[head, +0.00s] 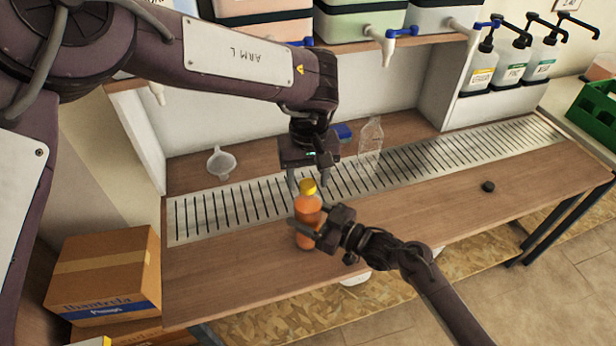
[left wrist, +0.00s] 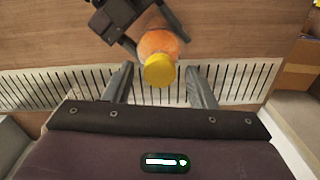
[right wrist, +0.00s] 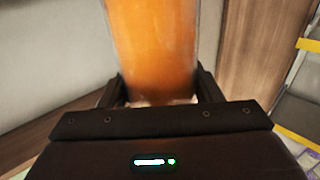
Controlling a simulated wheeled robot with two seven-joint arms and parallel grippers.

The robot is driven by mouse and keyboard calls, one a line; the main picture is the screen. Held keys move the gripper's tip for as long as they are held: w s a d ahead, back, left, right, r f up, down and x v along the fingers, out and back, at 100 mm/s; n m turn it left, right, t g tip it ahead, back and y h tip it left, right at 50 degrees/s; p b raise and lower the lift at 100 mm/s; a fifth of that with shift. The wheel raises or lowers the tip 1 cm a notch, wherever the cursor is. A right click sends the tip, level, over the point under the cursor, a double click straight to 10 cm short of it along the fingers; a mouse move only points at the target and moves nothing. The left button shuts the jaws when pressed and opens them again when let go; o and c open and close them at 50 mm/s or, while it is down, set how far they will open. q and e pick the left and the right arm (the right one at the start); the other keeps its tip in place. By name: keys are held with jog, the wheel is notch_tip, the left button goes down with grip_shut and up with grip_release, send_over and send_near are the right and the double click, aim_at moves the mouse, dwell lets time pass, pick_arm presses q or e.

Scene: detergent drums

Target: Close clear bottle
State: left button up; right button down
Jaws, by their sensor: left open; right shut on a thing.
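A bottle of orange liquid (head: 307,222) with a yellow cap (head: 308,187) stands upright near the front of the bench. My right gripper (head: 322,226) is shut on its body from the right; the orange body fills the space between the fingers in the right wrist view (right wrist: 155,45). My left gripper (head: 308,176) is open, pointing down just above the yellow cap. In the left wrist view the yellow cap (left wrist: 160,71) lies between the open fingers, apart from both. A clear, empty-looking bottle (head: 371,140) stands behind, on the slotted drain strip. I cannot make out a cap on it.
A small black cap-like piece (head: 488,186) lies on the bench at right. A white funnel (head: 221,162) and a blue object (head: 343,132) are at the back. Drums with taps (head: 357,22) overhang the rear. A cardboard box (head: 105,275) is at left.

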pick_arm(q)
notch_tip(320, 180, up, 4)
jog(key=shift+r, duration=0.2)
jog(key=shift+c, duration=0.2)
